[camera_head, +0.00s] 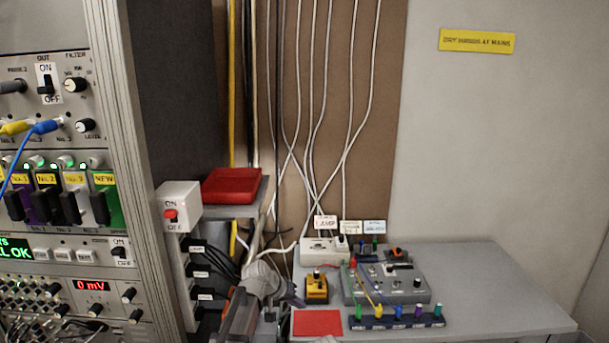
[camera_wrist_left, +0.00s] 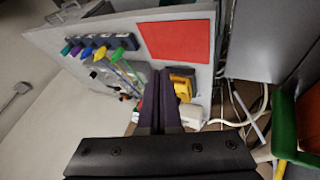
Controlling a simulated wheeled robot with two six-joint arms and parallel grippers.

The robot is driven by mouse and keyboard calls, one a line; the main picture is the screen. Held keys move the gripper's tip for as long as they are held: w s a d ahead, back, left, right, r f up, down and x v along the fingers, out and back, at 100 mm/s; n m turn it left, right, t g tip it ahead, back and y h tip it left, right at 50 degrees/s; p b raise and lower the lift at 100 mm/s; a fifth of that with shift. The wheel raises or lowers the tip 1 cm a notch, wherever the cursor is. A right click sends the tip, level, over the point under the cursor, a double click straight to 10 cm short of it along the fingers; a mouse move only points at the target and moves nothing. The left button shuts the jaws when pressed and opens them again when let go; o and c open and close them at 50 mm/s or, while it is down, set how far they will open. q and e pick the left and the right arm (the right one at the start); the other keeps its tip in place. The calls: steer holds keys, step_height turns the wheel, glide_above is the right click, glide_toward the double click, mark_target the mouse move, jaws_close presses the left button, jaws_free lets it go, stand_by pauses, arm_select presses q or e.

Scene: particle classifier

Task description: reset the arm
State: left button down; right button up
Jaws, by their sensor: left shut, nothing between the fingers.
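My left gripper (camera_head: 268,287) is in the lower middle of the head view, left of the red mat and the yellow box. In the left wrist view, its two dark fingers (camera_wrist_left: 160,85) are pressed together with nothing between them. They point toward the bench, between the red mat and the colored plugs. The gripper holds nothing. My right gripper is not in view.
A red mat (camera_head: 317,323), a yellow box (camera_head: 316,288), a grey device (camera_head: 400,290) and a strip of colored plugs (camera_head: 398,321) are on the grey bench (camera_head: 500,290). A red tray (camera_head: 231,186) sits on a shelf. Instrument panels (camera_head: 65,200) stand at left. The bench's right side is clear.

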arm_select(q)
steer(key=s+a+f+m+g+y, duration=0.1)
steer(key=s+a+f+g+y, duration=0.1)
steer(key=s, duration=1.4)
steer(key=s+a+f+m+g+y, duration=0.1)
steer(key=s+y, duration=0.4)
steer(key=s, duration=1.1)
steer(key=shift+a+f+m+g, duration=0.3)
steer(key=shift+a+f+g, duration=0.35)
steer(key=shift+g, duration=0.35)
steer(key=c, duration=1.5)
jaws_free()
steer(key=shift+w+d, duration=0.1)
